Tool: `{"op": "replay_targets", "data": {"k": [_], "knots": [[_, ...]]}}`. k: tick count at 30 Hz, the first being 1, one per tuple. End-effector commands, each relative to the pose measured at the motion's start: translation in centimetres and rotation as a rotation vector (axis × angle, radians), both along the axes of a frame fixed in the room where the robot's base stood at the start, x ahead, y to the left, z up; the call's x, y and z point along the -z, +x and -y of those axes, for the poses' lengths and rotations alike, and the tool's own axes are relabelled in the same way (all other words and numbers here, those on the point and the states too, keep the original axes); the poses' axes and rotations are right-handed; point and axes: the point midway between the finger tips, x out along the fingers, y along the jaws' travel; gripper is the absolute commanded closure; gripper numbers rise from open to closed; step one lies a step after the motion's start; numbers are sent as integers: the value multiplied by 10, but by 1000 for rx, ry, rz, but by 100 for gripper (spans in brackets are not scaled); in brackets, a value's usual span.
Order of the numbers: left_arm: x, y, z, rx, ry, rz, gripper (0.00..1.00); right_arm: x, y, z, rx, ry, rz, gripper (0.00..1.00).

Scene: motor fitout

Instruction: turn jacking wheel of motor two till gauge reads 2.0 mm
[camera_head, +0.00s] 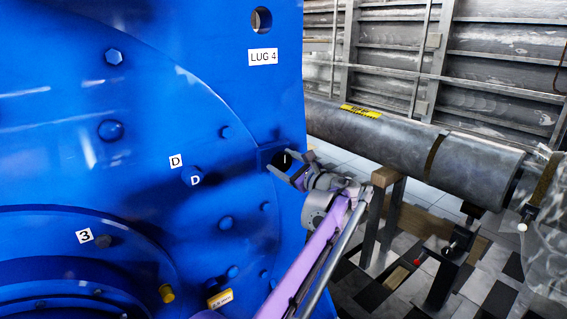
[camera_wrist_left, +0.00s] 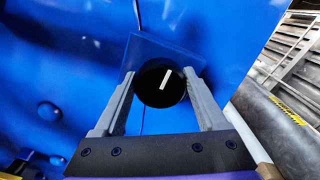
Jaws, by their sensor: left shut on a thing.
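A small black jacking wheel (camera_head: 283,161) with a white mark stands out from a square blue block on the big blue motor housing (camera_head: 60,140). My left gripper (camera_head: 287,170) is at the wheel, its fingers on either side of it. In the left wrist view, the wheel (camera_wrist_left: 158,98) sits between the two grey fingers of the gripper (camera_wrist_left: 160,76). Its white mark leans a little right of upright. My right gripper is not in view.
A label "LUG 4" (camera_head: 263,58) is above the wheel. Bolt heads stand out from the housing to the left. A large grey pipe (camera_head: 400,140) rests on a wooden support (camera_head: 386,180) at right. Tiled floor shows below it.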

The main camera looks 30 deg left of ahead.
Motion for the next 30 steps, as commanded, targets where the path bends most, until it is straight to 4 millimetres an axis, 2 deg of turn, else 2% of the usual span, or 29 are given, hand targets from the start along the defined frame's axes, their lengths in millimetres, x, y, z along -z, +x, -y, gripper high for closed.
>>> {"op": "replay_targets", "data": {"k": [11, 30], "knots": [[-1, 0, 0, 0, -51, 122, 82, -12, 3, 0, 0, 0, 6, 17], [0, -1, 0, 1, -244, 586, 82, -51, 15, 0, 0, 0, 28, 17]]}}
